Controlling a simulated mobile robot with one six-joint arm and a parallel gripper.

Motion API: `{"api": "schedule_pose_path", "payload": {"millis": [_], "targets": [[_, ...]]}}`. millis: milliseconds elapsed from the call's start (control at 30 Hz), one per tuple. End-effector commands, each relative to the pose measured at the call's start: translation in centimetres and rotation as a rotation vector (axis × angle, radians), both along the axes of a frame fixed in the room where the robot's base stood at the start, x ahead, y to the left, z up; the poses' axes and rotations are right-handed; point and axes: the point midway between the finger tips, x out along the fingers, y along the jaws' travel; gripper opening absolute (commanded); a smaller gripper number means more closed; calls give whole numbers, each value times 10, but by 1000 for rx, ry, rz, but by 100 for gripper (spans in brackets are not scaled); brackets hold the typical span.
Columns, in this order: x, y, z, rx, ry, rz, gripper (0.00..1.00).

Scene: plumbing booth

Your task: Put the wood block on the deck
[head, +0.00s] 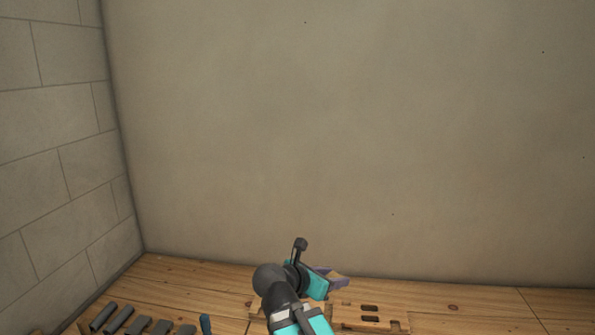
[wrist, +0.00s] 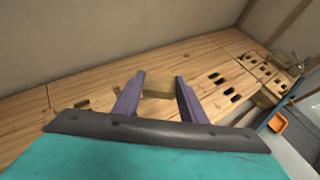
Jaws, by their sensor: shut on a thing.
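My gripper (wrist: 158,92) has two purple fingers shut on the wood block (wrist: 157,82), a light-coloured piece held between the fingertips. In the head view my gripper (head: 329,277) is low in the picture, above the wooden planked top (head: 450,297), and the block shows only in part between the fingers. The block appears to be held above the planks; the exact gap cannot be told. Which part of the woodwork is the deck is not clear from these frames.
A slotted wooden board (head: 370,316) lies below my gripper; slots also show at right in the wrist view. Several grey pipe pieces (head: 118,319) and a blue item (head: 205,323) lie at lower left. A wall stands behind.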

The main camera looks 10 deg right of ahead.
Motion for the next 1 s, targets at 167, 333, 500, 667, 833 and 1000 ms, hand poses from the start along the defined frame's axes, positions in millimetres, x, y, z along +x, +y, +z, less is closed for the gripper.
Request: {"api": "schedule_pose_path", "payload": {"millis": [167, 333, 500, 667, 833, 1000], "targets": [[0, 0, 7, 0, 0, 0, 10], [0, 0, 23, 0, 0, 0, 10], [0, 0, 47, 0, 0, 0, 10], [0, 0, 70, 0, 0, 0, 10], [0, 0, 94, 0, 0, 0, 10], [0, 0, 118, 0, 0, 0, 10]]}}
